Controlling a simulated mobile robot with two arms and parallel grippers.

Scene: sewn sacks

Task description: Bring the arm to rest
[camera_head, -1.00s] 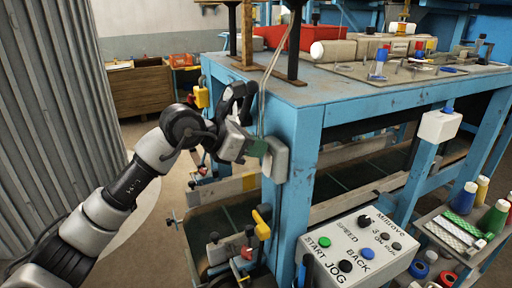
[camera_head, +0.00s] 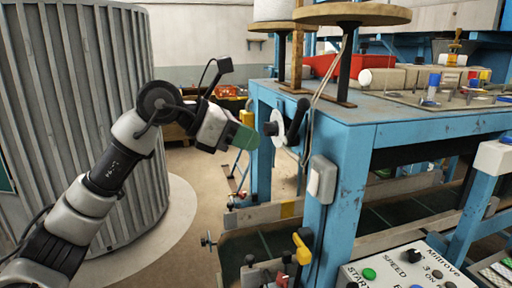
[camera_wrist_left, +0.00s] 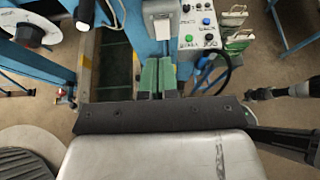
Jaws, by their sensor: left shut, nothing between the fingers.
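My left arm comes in from the left in the head view. Its gripper (camera_head: 247,137) is up in the air, just left of the blue machine frame (camera_head: 342,180) and close in the picture to a white disc with a black crank (camera_head: 284,130). In the left wrist view the two green fingers (camera_wrist_left: 157,78) lie side by side, shut with nothing between them. A white switch box (camera_wrist_left: 160,17) on the frame shows beyond the fingertips. My right gripper does not show in the head view.
A control panel (camera_head: 405,270) with buttons stands at the lower right. A grey corrugated column (camera_head: 110,60) is behind my arm at the left. Round wooden spool stands (camera_head: 352,15) rise from the blue table. Bare floor (camera_head: 205,185) lies between column and machine.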

